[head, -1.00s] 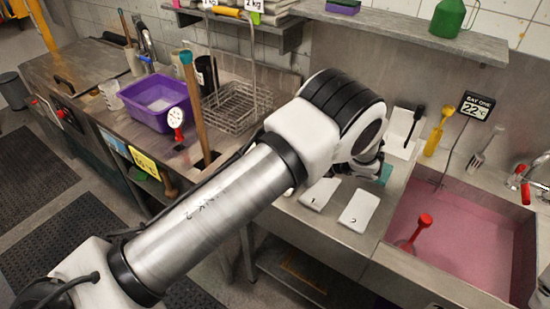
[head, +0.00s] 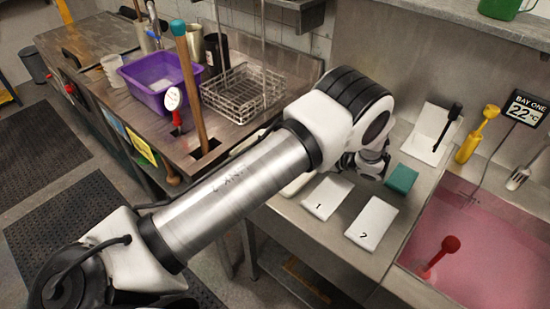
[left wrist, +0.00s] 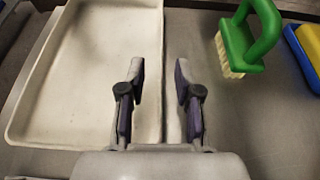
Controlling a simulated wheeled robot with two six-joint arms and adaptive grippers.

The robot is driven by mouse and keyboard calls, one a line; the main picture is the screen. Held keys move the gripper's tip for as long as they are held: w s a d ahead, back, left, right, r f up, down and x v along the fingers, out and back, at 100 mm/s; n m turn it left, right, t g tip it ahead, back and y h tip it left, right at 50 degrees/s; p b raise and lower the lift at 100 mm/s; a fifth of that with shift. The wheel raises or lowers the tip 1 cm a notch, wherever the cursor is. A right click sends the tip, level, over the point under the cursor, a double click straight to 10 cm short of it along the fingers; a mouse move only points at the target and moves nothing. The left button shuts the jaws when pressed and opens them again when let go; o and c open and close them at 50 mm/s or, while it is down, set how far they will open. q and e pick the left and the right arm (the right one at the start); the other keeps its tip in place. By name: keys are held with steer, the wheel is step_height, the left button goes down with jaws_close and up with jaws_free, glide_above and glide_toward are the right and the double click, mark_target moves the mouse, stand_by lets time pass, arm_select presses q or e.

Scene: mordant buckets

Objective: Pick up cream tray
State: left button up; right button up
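The cream tray (left wrist: 75,75) fills the left of the left wrist view, shallow with a raised rim. My left gripper (left wrist: 160,85) is open above its right rim: one finger is over the tray's inside, the other just outside. The rim runs between the fingers; I cannot tell whether they touch it. In the head view my left arm comes in from the left, and its gripper (head: 366,165) is partly hidden by its wrist. A pale sliver left of card 1 may be the tray, mostly covered by my arm. My right gripper is not in view.
A green brush (left wrist: 246,38) and a blue-yellow sponge (left wrist: 308,45) lie right of the tray. White cards 1 (head: 327,196) and 2 (head: 371,222), a teal block (head: 401,178) and a pink-filled sink (head: 475,235) are near the arm. A purple tub (head: 158,80) stands at left.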

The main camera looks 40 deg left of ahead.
arm_select(q)
steer(key=shift+x, duration=1.2)
steer(key=shift+w+f, duration=0.1)
steer(key=shift+f, duration=0.05)
jaws_close()
